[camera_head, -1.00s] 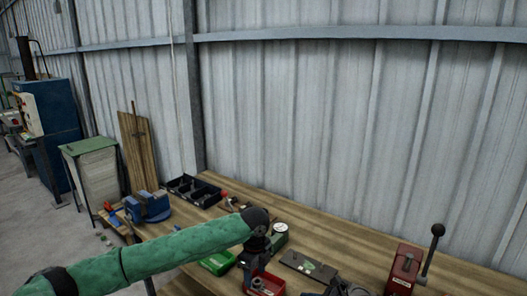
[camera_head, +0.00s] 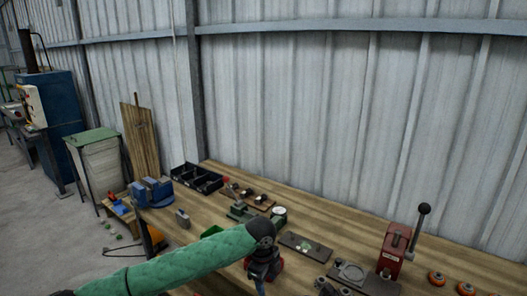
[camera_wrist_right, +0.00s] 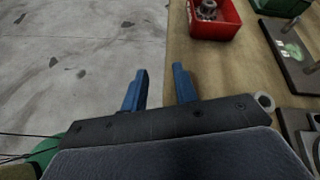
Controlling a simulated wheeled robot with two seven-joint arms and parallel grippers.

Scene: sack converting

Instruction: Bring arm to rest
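My left arm, in a green sleeve, comes in from the left in the head view. Its gripper (camera_head: 260,284) points down near the bench's front edge; its fingers are too small and foreshortened to show whether they are open or shut. My right gripper (camera_wrist_right: 161,88) shows in the right wrist view with its two blue fingers spread apart and nothing between them. It is over the bench's front edge, with grey floor below on the left. The right arm is not seen in the head view.
The wooden bench (camera_head: 330,232) runs along a corrugated wall. On it are a red lever press (camera_head: 393,252), a dark plate (camera_head: 305,247), a black divided tray (camera_head: 197,178) and a blue vise (camera_head: 152,192). A red bin (camera_wrist_right: 214,30) holding a metal part is beyond the right gripper.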

